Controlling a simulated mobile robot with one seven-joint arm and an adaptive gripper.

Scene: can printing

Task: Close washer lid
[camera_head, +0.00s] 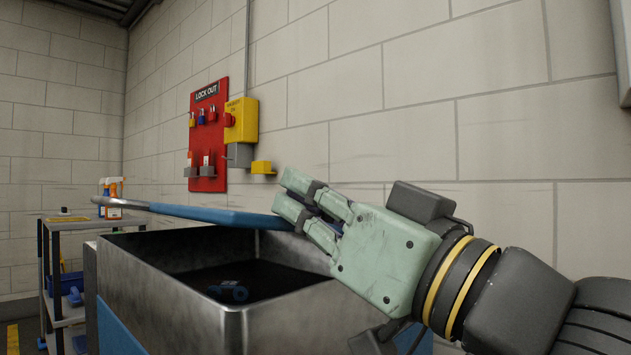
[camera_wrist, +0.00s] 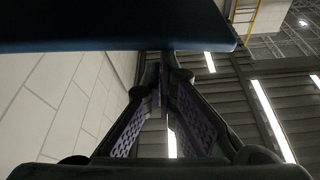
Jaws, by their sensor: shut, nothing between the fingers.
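The washer is an open metal tub (camera_head: 180,308) with a blue front panel, and its dark inside shows. Its blue lid (camera_head: 235,217) appears edge-on above the tub, slightly tilted, with a grey bar at its left end. The tub is uncovered toward me. My gripper (camera_head: 285,194) is shut and empty, with its fingertips at the right end of the lid, just above it in the picture. I cannot tell whether they touch. In the wrist view the lid (camera_wrist: 120,28) spans the top as a dark blue slab, beyond the closed fingertips of my gripper (camera_wrist: 166,62).
A small blue part (camera_head: 228,292) lies inside the tub. A cart (camera_head: 62,222) with spray bottles (camera_head: 113,196) stands at the left. A red lockout board (camera_head: 208,140) and a yellow box (camera_head: 241,120) are on the wall behind. The wall runs close behind the tub.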

